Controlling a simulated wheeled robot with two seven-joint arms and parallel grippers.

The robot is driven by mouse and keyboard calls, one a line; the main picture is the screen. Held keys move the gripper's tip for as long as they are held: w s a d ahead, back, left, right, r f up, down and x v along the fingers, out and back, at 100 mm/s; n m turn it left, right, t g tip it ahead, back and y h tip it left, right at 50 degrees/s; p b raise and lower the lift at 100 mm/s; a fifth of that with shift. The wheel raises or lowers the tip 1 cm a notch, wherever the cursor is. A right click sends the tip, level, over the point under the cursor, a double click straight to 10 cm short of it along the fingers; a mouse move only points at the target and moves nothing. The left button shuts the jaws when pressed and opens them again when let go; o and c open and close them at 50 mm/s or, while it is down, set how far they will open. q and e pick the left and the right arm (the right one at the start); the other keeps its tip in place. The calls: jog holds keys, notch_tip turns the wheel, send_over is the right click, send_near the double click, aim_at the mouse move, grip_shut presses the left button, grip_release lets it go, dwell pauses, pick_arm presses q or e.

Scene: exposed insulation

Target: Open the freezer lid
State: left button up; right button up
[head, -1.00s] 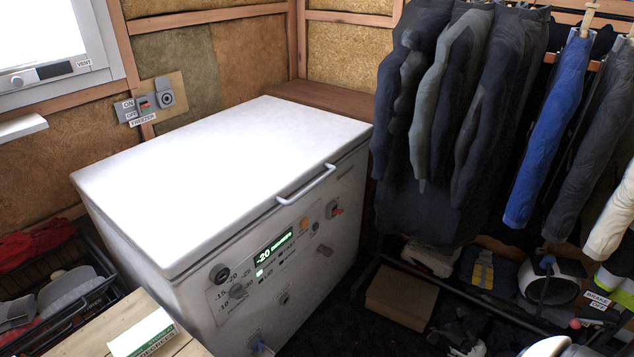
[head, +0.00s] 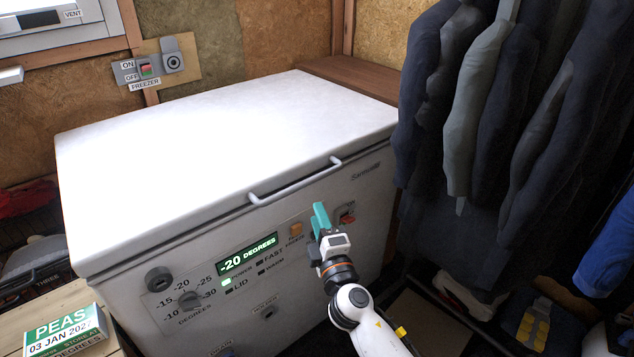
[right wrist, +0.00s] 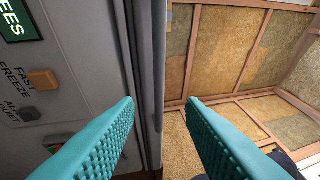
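The white freezer (head: 240,225) stands with its flat lid (head: 220,130) shut. A pale bar handle (head: 295,184) runs along the lid's front edge. My right gripper (head: 321,217) is in front of the freezer's front panel, below and to the right of the handle. In the right wrist view, its two teal fingers (right wrist: 160,108) are spread wide with nothing held. A long grey edge or bar (right wrist: 158,70) along the lid shows between and beyond the fingertips; I cannot tell exactly which part is the handle. My left gripper is not in view.
Dark clothes (head: 480,110) hang close to the freezer's right side. The front panel has a green -20 degrees display (head: 247,256) and a knob (head: 190,300). A peas box (head: 65,330) sits on a wooden surface at lower left. A freezer switch (head: 146,69) is on the wall.

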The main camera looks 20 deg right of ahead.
aim_at(305, 183)
jog(key=w, duration=0.3)
jog(key=w+r, duration=0.1)
jog(key=w, duration=0.3)
jog(key=w+r, duration=0.1)
jog(key=w, duration=0.3)
jog(key=shift+d, duration=0.2)
grip_shut()
